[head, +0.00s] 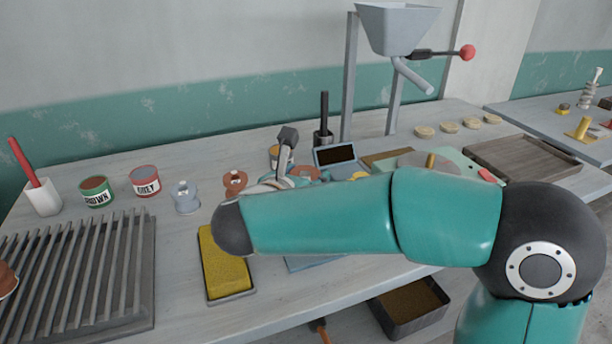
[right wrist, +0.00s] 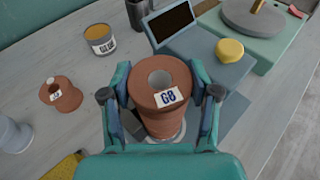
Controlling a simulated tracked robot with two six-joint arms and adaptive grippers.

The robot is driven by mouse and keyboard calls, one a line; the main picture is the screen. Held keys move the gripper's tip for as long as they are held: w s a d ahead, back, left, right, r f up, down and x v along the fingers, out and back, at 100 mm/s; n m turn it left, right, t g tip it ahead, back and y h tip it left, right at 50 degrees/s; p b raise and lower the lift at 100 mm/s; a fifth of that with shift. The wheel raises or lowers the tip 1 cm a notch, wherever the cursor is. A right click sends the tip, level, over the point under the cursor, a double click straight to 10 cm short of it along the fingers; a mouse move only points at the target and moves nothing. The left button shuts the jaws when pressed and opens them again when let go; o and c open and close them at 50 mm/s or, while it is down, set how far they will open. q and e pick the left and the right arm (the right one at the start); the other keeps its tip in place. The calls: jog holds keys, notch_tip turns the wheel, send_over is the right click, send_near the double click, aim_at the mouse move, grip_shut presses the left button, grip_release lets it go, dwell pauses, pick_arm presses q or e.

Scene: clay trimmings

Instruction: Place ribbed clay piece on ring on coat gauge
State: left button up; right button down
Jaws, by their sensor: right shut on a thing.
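The ribbed clay piece (right wrist: 163,105) is a terracotta, flanged, hollow cylinder with a white label. My right gripper (right wrist: 161,97) is shut on it, one finger on each side, and it looks upright. The coat gauge (right wrist: 213,66) is a blue-grey device with a dark screen; it also shows in the head view (head: 335,156), partly behind my right arm. A pale ring (right wrist: 181,132) shows under the piece's lower end, mostly hidden; I cannot tell if they touch. In the head view my arm hides most of the held piece. My left gripper is not in view.
A second terracotta piece (right wrist: 61,95) stands left of the gauge. A yellow knob (right wrist: 229,50) and a green-based wheel (right wrist: 252,17) are to the right. Glaze tins (head: 97,192), a slatted rack (head: 80,275) and a yellow sponge tray (head: 224,270) lie left.

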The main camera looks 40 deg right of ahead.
jog(key=shift+r, duration=0.15)
jog(key=shift+c, duration=1.3)
grip_release()
jog(key=shift+f, duration=0.2)
jog(key=v, duration=1.2)
jog(key=shift+r+p, duration=0.2)
jog(key=shift+p, duration=0.1)
